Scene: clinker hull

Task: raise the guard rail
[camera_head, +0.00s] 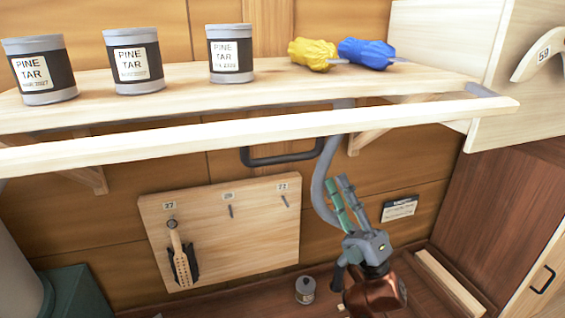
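The guard rail (200,138) is a long pale wooden bar. It runs across the front of the shelf (160,92), at about the shelf's level or a little below, from the left picture edge to the right end. A grey arm (484,90) meets its right end. A dark handle (283,160) shows just under the rail's middle; I cannot tell whether it is fixed to it. My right gripper (337,181) points upward below the rail, right of the handle and apart from both, with nothing seen between its fingers. Its opening is unclear from this angle. My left gripper is not in view.
Below hangs a pegboard (260,245) with a brush (181,258). A grey curved tube (320,185) runs behind my gripper. A small can (305,291) stands low.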

